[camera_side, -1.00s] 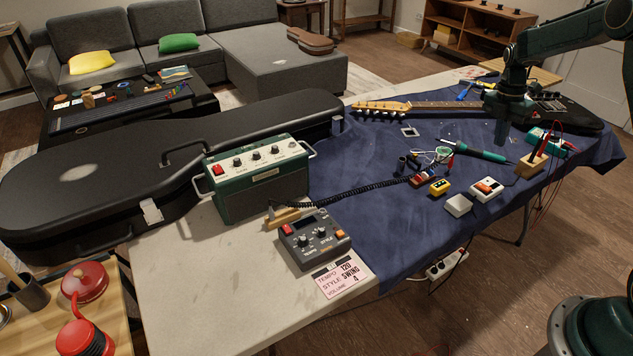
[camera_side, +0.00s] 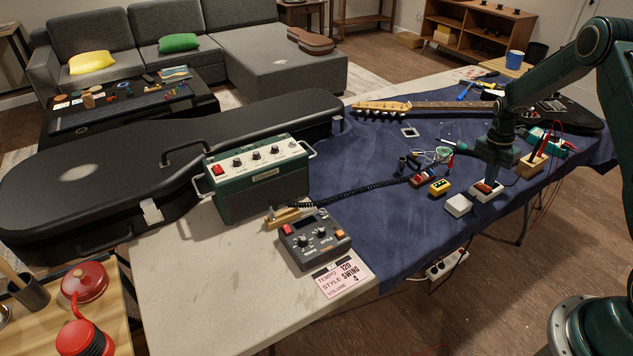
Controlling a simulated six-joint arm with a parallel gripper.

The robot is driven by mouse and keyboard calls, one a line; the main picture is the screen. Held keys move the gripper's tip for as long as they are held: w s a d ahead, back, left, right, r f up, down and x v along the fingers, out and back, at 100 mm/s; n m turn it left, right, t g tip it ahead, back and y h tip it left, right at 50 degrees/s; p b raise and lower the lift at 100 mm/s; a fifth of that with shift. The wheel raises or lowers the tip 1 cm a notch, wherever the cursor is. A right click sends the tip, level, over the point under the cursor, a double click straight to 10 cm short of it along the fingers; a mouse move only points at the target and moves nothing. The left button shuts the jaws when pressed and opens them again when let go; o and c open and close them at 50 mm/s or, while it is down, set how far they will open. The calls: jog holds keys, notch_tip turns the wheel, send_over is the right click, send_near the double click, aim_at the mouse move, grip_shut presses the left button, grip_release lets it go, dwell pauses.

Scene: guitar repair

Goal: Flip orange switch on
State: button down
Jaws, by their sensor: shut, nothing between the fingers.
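The orange switch (camera_side: 486,187) is a rocker on a small white box (camera_side: 484,197) near the front edge of the blue cloth, at the right of the side view. My gripper (camera_side: 490,178) points down right at the switch, with its tip at or just above the orange rocker. I cannot tell whether it touches. The gripper is shut and empty. Its tip partly hides the rocker, and the rocker's on or off position is too small to tell.
A plain white box (camera_side: 458,205) and a yellow box (camera_side: 439,187) stand left of the switch. A wooden block with red-handled probes (camera_side: 532,164) is close on the right. A guitar neck (camera_side: 450,105) lies behind. The blue cloth (camera_side: 370,230) is mostly clear in front.

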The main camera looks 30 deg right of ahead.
jog(key=shift+s+f, duration=0.1)
jog(key=shift+f, duration=0.35)
jog(key=shift+s+f+t, duration=0.1)
jog(key=shift+f+t, duration=0.15)
jog(key=shift+t, duration=0.05)
dwell(0.5)
jog(key=shift+w+r, duration=0.1)
jog(key=shift+w, duration=0.7)
jog(key=shift+r, duration=0.1)
